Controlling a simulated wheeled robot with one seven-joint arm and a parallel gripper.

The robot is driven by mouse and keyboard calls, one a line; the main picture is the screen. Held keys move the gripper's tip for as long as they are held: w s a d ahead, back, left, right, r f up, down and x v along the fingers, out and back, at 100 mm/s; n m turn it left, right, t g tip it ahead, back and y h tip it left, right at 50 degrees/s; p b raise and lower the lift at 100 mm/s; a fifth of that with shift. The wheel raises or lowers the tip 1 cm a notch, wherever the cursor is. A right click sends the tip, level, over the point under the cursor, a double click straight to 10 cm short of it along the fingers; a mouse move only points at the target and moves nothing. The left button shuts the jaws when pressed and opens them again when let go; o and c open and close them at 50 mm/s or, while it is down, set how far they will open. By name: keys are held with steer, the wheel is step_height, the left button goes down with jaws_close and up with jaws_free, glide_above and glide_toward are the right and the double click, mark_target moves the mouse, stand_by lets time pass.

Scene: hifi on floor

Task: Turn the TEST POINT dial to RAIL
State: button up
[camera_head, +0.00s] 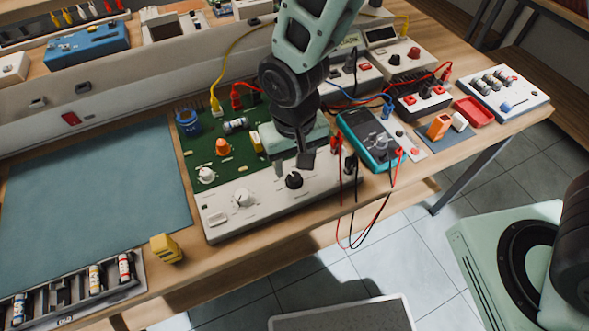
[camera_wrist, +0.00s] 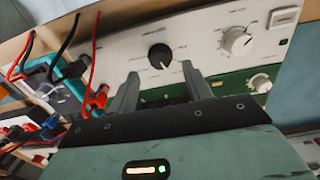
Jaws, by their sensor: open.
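A black dial (camera_head: 294,180) sits on the sloping white front panel (camera_head: 222,222) of the bench unit. A white dial (camera_head: 243,197) is to its left on the same panel. In the wrist view the black dial (camera_wrist: 160,56) is near the picture's centre and the white dial (camera_wrist: 237,40) is to its right. The printing around both is too small to read surely, so I cannot confirm which is TEST POINT or where it points. My gripper (camera_head: 293,164) is open just above the black dial. In the wrist view its two fingers (camera_wrist: 160,73) are apart, with nothing between them.
A green circuit board (camera_head: 240,172) with a small white knob (camera_head: 206,175) lies behind the panel. A teal meter (camera_head: 370,138) with red and black leads stands close on the right. A yellow block (camera_head: 166,248) and a blue mat (camera_head: 95,190) are to the left.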

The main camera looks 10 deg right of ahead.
mark_target(294, 177)
steer(key=shift+f, duration=2.15)
steer(key=c, duration=1)
steer(key=shift+o, duration=0.2)
